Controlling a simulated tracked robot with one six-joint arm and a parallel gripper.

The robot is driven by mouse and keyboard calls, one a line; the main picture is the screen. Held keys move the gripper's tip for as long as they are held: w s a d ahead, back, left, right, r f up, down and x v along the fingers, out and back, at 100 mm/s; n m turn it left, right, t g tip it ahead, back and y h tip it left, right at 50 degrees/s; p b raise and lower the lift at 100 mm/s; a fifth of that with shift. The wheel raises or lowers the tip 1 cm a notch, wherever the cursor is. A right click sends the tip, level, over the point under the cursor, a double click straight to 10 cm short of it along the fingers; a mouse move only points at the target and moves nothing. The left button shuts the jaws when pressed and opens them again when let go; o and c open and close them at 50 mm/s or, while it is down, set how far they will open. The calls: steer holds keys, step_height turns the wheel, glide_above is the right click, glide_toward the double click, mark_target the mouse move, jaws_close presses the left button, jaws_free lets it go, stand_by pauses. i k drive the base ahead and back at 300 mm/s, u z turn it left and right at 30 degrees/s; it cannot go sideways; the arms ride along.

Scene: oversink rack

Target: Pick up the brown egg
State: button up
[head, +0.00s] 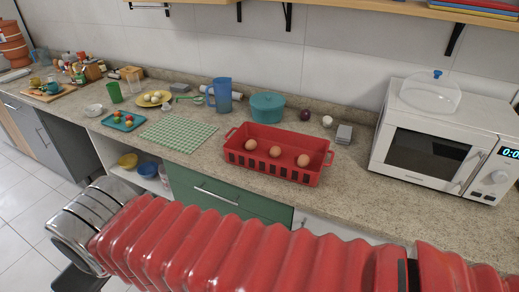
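Three brown eggs sit in a row inside a red slotted crate (270,171) on the counter: a left egg (251,144), a middle egg (275,151) and a right egg (303,160). Their lower parts are partly hidden by the crate's front wall. I cannot tell which one the task means. My red ribbed arm crosses the foreground below the counter, with a silver part at its left. My gripper's fingers do not show.
A teal pot (267,107) and blue pitcher (222,97) stand behind the crate. A green checked cloth (178,135) lies left, near a blue tray (124,122) and yellow plate (153,98). A microwave (440,140) stands right.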

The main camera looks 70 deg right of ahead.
mark_target(275, 151)
steer(key=i, duration=0.8)
steer(key=z, duration=2)
